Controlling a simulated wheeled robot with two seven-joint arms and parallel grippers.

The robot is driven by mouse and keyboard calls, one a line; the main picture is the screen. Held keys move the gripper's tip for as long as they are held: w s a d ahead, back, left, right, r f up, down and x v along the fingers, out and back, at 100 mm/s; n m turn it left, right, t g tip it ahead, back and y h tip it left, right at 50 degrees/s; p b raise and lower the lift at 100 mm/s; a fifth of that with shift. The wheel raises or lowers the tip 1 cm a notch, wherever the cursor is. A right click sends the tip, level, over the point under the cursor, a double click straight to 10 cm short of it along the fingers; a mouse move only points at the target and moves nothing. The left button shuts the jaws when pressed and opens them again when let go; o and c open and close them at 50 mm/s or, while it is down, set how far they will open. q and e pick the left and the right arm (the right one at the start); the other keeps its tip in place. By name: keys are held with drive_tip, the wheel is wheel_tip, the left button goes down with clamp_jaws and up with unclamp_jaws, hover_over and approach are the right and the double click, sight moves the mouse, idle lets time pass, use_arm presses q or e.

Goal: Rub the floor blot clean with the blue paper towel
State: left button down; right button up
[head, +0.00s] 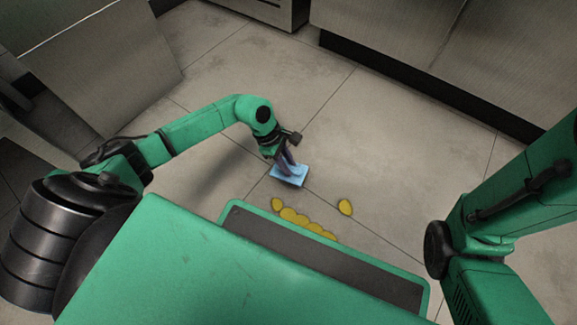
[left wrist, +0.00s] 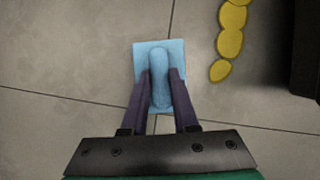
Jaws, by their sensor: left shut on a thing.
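The blue paper towel (head: 289,177) is at floor height in the head view, just beyond the front edge of my base. My left gripper (head: 287,164) points down and is shut on its raised middle ridge. In the left wrist view the towel (left wrist: 143,55) lies flat around the ridge, between the two dark fingers of the gripper (left wrist: 160,95). The yellow floor blot (head: 297,218) is a row of several rounded patches, partly hidden by my base. One separate patch (head: 345,207) lies to the right. The blot (left wrist: 230,42) is apart from the towel, to its right. My right gripper is out of view.
Steel counters (head: 400,40) with dark plinths stand along the back and right. A steel cabinet (head: 100,65) stands at the upper left. The tiled floor (head: 330,120) between them is clear.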

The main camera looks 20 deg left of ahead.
use_arm(q)
wheel_tip(320, 180, up, 2)
drive_tip(key=shift+r+p, duration=0.1)
drive_tip(key=shift+p, duration=0.45)
drive_tip(key=shift+r+p, duration=1)
drive_tip(key=shift+r, duration=0.35)
